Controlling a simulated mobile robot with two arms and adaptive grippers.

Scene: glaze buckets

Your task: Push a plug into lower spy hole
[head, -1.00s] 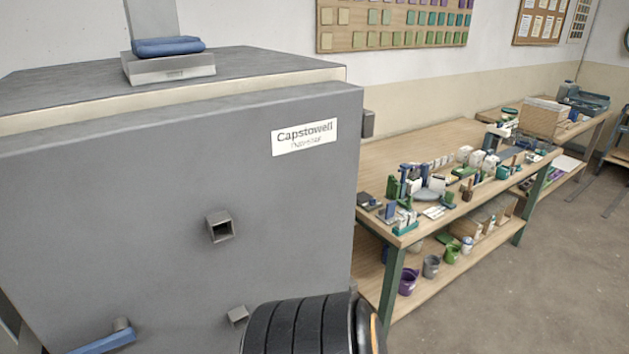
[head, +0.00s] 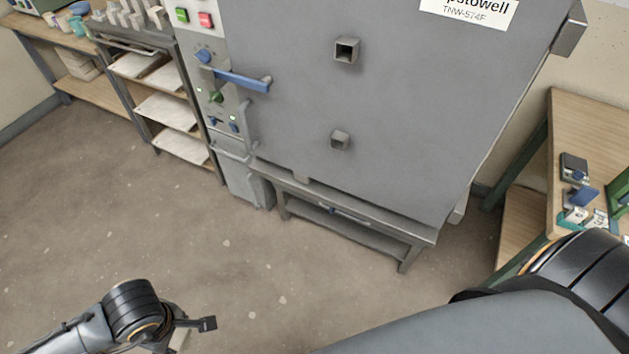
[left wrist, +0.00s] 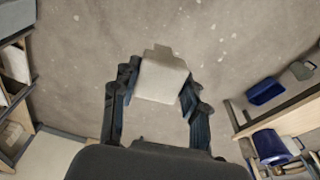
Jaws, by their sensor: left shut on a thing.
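The grey kiln door (head: 300,110) carries two short square tubes. The upper spy hole (head: 346,50) shows a dark opening. The lower spy hole (head: 340,140) is straight below it, and I cannot tell from here whether its mouth is empty. My left gripper (head: 190,329) is low at the bottom of the head view, well apart from the door. In the left wrist view it is shut on a pale beige block-shaped plug (left wrist: 161,80) with a narrower end pointing away, over the floor. The right arm shows at the lower right, its gripper out of frame.
A blue door handle (head: 243,80) and control panel (head: 207,75) are left of the spy holes. A kiln stand (head: 345,225) is below. A shelf rack (head: 165,100) stands left, a wooden workbench (head: 595,120) right. The floor in front is clear.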

